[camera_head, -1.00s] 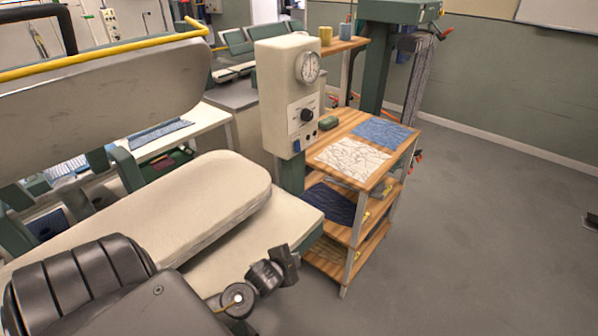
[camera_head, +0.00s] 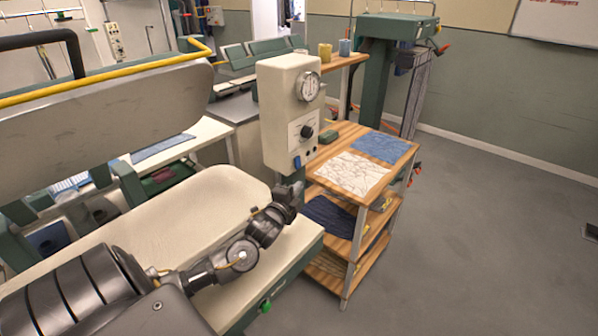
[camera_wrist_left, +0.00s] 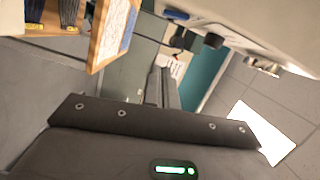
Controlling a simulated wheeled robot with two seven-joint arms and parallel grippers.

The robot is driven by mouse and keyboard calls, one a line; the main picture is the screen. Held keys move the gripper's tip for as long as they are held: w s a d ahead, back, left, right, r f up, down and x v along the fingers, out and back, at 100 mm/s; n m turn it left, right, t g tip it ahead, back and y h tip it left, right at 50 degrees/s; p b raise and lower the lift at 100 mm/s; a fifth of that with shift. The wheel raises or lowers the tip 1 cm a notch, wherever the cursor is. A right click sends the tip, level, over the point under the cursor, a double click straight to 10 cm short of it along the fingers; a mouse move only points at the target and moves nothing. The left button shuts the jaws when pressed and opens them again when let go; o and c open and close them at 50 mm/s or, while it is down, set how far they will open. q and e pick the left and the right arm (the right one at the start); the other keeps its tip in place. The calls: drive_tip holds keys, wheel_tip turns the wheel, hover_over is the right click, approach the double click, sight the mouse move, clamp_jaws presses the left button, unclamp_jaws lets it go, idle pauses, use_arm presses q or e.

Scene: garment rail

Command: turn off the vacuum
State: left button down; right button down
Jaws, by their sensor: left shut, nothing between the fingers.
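A cream control box (camera_head: 290,115) stands on a green post behind the pressing board. Its front has a round gauge (camera_head: 308,87), a black rotary knob (camera_head: 305,131) and a blue switch (camera_head: 297,162) near the bottom. I cannot read which control is the vacuum's. My left gripper (camera_head: 291,191) is just below the box, apart from the knob; its fingertips are hard to make out. In the left wrist view its fingers (camera_wrist_left: 162,86) are together and empty, with the box (camera_wrist_left: 265,25) and black knob (camera_wrist_left: 213,41) above right. My right gripper is out of view.
The padded pressing board (camera_head: 170,215) lies under my left arm, with a green button (camera_head: 265,306) on its front edge. A wooden shelf cart (camera_head: 325,162) with folded cloths stands right of the box.

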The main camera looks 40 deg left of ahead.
sight(298, 163)
use_arm(q)
drive_tip(key=w+a+p, duration=0.4)
drive_tip(key=w+a, duration=0.2)
drive_tip(key=w, duration=0.2)
drive_tip(key=shift+w+f, duration=0.15)
drive_tip(key=shift+f, duration=0.3)
